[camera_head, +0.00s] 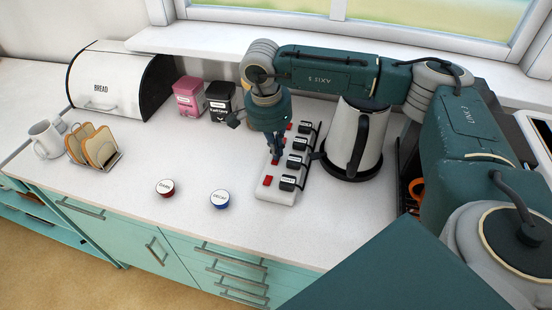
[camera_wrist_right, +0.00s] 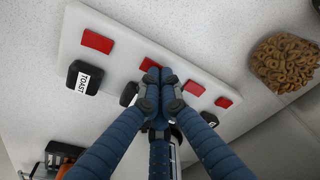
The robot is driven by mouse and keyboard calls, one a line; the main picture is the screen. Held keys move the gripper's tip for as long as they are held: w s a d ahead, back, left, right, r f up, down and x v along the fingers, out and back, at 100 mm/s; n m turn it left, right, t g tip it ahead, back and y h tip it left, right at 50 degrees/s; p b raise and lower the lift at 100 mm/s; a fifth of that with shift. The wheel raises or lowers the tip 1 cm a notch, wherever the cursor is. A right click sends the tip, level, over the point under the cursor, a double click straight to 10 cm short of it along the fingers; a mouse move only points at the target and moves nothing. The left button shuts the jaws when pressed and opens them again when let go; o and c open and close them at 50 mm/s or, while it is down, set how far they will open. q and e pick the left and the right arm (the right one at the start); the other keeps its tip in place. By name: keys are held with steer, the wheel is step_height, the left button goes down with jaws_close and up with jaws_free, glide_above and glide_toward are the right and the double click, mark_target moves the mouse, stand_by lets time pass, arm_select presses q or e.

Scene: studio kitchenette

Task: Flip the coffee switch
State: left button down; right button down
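A white power strip (camera_head: 277,196) lies on the counter. It has a row of red switches and black labelled plugs beside them. The nearest switch (camera_head: 267,181) is by the plug whose label reads TOAST in the right wrist view (camera_wrist_right: 84,77). I cannot read a coffee label on any plug. My right gripper (camera_head: 276,157) points down over the strip. In the wrist view its fingers (camera_wrist_right: 160,80) are together, with nothing seen between them. Their tips partly cover the second switch (camera_wrist_right: 149,64) from the TOAST end; contact is unclear. My left gripper is not in view.
A kettle (camera_head: 372,130) stands close right of the strip. Dark (camera_head: 165,188) and decaf (camera_head: 219,199) pods lie to the left. A toast rack (camera_head: 100,150), mug (camera_head: 46,139), bread box (camera_head: 115,80) and two cartons (camera_head: 190,97) stand farther left.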

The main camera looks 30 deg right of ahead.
steer(key=shift+r+p, duration=0.55)
steer(key=shift+r, duration=0.15)
steer(key=shift+r+p, duration=1.45)
steer(key=shift+r, duration=1.25)
steer(key=shift+f, duration=0.15)
